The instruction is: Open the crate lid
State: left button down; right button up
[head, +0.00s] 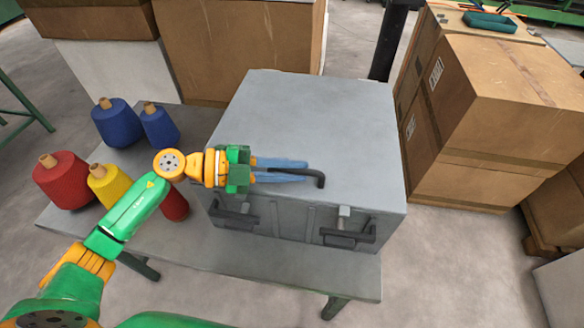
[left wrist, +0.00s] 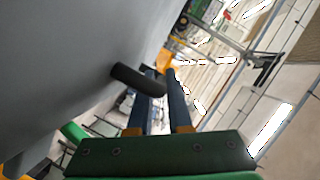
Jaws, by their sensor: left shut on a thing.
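A grey crate (head: 265,220) stands on the table in the middle of the head view. Its flat grey lid (head: 330,110) appears to lie closed on top. A dark bar handle (head: 318,177) sits near the lid's front edge and also shows in the left wrist view (left wrist: 138,80). My left gripper (head: 305,170) reaches in from the left, low over the lid, its blue fingers shut on the handle. My right gripper is not in view.
The crate's front has two dark latches (head: 348,236). Blue (head: 118,124), red (head: 60,182) and yellow (head: 109,185) yarn cones stand left of the crate on the grey table (head: 290,272). Cardboard boxes (head: 500,110) stand behind and to the right.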

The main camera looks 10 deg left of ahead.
pick_arm(q)
jog(key=w+r+n+p, duration=0.1)
jog(key=w+r+p, duration=0.2)
jog(key=r+p, duration=0.2)
jog(key=w+r+n+g+p, duration=0.1)
jog(key=w+r+p, duration=0.3)
jog(key=r, duration=0.6)
jog(key=w+r+n+g+p, duration=0.1)
jog(key=w+r+n+p, duration=0.1)
jog(key=r+p, duration=0.4)
jog(key=shift+w+r+y+p, duration=0.4)
jog(key=shift+w+r, duration=0.25)
jog(key=shift+r, duration=0.35)
jog(key=c, duration=0.9)
grip_release()
jog(key=shift+o, duration=0.3)
jog(key=shift+w+f, duration=0.1)
jog(key=shift+w, duration=0.05)
